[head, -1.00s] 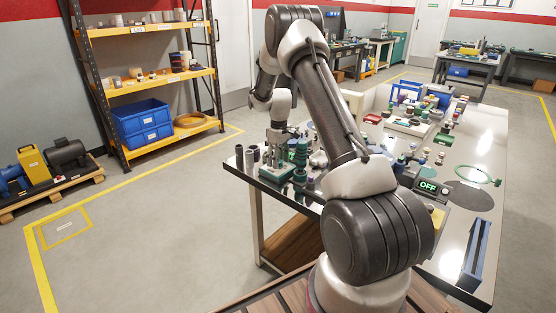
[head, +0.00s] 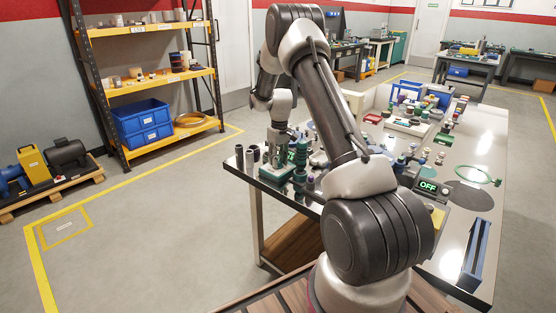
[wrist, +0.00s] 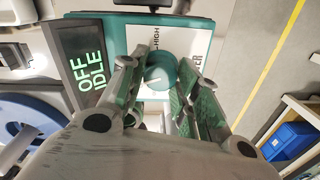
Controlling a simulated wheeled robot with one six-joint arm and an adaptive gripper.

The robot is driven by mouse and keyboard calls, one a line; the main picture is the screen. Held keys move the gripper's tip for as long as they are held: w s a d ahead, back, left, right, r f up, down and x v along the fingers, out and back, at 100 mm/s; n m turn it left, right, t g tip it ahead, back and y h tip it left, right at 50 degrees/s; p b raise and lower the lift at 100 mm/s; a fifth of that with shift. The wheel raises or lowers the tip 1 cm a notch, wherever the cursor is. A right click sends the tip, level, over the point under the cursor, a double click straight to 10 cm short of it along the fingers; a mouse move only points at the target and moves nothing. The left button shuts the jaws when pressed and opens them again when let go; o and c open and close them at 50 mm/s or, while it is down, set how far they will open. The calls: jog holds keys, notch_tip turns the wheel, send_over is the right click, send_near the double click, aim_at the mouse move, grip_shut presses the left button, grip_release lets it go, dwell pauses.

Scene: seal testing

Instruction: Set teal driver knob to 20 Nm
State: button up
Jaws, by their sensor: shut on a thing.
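The teal driver knob (wrist: 160,73) is round and sits on a white dial plate (wrist: 163,47) with a teal border. The letters HIGH show on the plate; other marks are partly hidden, and I see no Nm value. A dark display (wrist: 85,62) left of the knob reads OFF and IDLE in green. My gripper (wrist: 160,85) is shut on the knob, with one finger on each side. In the head view my gripper (head: 278,140) is low over the left end of the table, by the teal driver unit (head: 299,176), which it partly hides.
Dark and grey cylinders (head: 245,160) stand at the table's left corner, close to my gripper. Several small parts crowd the table right of it. Another display (head: 428,187) reads OFF. A blue channel (head: 474,255) lies near the front right edge.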

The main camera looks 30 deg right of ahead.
aim_at(280, 161)
jog(key=m, duration=0.6)
jog(key=shift+m, duration=0.3)
jog(key=m, duration=0.5)
jog(key=shift+m, duration=0.3)
jog(key=o, duration=1)
jog(key=r, duration=1.2)
jog(key=shift+s+d, duration=0.2)
jog(key=shift+s, duration=0.05)
